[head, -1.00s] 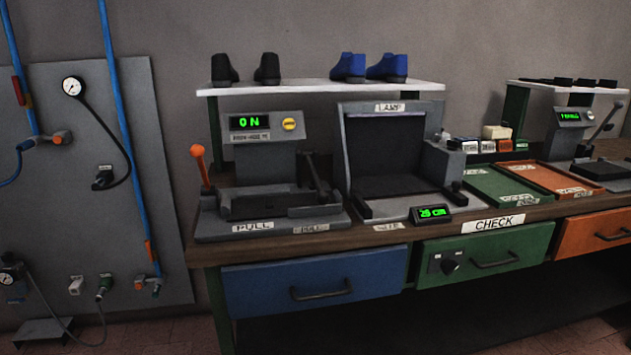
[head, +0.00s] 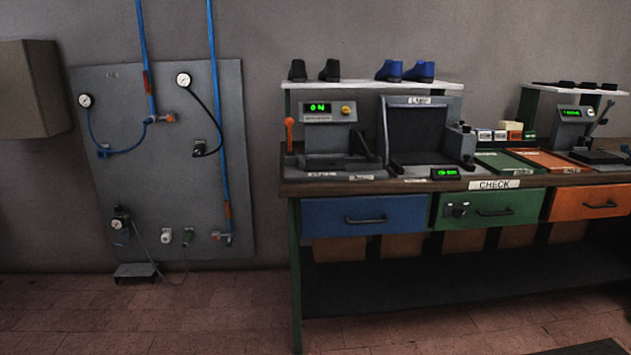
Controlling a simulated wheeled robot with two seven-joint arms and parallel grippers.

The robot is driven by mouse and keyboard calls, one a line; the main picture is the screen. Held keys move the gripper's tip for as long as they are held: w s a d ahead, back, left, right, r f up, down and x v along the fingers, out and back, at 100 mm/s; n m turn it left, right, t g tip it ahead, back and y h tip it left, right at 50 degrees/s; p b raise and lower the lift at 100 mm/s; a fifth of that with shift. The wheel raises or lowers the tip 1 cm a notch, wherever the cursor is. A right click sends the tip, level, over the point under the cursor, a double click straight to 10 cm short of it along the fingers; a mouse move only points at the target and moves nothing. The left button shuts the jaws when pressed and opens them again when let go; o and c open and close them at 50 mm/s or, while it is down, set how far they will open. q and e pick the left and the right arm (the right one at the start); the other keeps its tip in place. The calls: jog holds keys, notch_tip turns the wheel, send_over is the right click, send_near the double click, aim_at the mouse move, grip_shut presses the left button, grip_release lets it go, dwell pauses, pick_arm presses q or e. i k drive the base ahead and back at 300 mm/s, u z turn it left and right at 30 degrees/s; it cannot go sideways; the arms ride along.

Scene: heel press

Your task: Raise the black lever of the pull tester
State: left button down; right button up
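The pull tester (head: 327,122) stands at the left end of the workbench in the head view. It has a grey body, a green-lit display (head: 319,107) that seems to read "0 N", and a round yellow button. An orange-knobbed lever (head: 289,131) stands upright on its left side. The black lever (head: 362,144) is on its right side, small and dark against the machine; it looks tilted, but its exact position is hard to tell. Neither of my grippers is in view.
The lamp box (head: 417,130) stands close to the right of the tester. The workbench (head: 480,182) has blue (head: 365,216), green and orange drawers, all looking shut. A shelf with shoes is behind. A grey wall panel (head: 165,160) with hoses is at left.

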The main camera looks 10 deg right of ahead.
aim_at(369, 156)
jog(key=z, duration=0.3)
jog(key=i, duration=0.3)
jog(key=z, duration=1)
jog(key=i, duration=0.95)
jog(key=z, duration=0.1)
